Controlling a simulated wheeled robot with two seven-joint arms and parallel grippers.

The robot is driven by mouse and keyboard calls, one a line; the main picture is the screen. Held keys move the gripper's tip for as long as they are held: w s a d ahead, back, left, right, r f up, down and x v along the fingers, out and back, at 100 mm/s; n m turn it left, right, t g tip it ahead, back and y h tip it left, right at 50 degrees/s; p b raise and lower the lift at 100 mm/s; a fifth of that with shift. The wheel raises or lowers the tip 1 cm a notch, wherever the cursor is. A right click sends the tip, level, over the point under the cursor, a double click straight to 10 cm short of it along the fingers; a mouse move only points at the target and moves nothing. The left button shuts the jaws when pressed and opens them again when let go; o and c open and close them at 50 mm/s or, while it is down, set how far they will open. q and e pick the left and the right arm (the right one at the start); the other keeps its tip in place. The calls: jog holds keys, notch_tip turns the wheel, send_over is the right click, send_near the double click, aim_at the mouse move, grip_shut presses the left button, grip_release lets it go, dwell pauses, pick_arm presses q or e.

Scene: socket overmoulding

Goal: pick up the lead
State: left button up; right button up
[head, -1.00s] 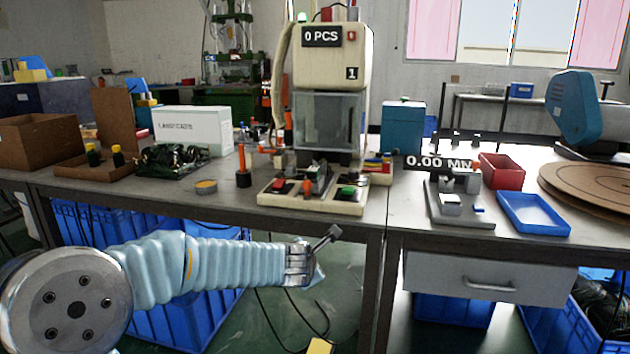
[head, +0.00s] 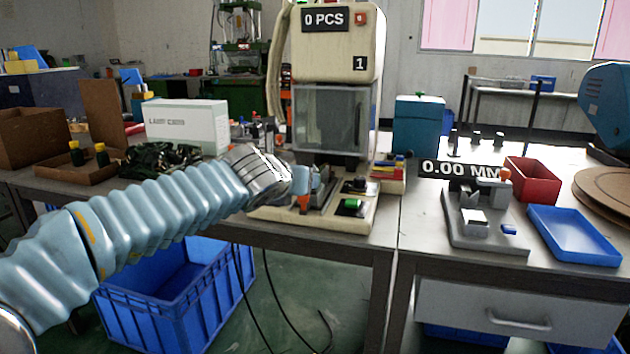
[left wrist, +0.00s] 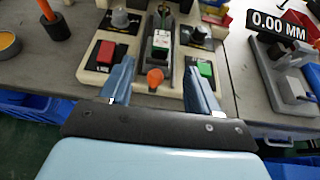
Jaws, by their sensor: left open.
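My left gripper (head: 303,182) hangs over the front of the press base (head: 350,222) in the head view. In the left wrist view its two blue fingers (left wrist: 158,70) are apart, with nothing held between them. Beyond the fingertips a small pale piece with a green part (left wrist: 161,42) sits in the press's central fixture; I cannot tell if it belongs to the lead. A heap of dark coiled leads (head: 160,158) lies at the left of the bench. My right gripper is not in view.
An orange knob (left wrist: 155,78) stands between the fingers, with a red button (left wrist: 105,52) left and a green button (left wrist: 205,69) right. The measuring stand (head: 480,215), blue tray (head: 570,235) and red bin (head: 532,180) stand to the right. Cables hang below the bench.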

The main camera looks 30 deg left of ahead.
pick_arm(q)
jog(key=x, duration=0.5)
jog(key=shift+w+f, duration=0.25)
jog(key=shift+f, duration=0.05)
jog(key=b+x, duration=0.1)
jog(key=x, duration=0.4)
jog(key=shift+w+d+f, duration=0.1)
jog(key=shift+w, duration=0.05)
jog(key=shift+c, duration=0.3)
jog(key=c, duration=1)
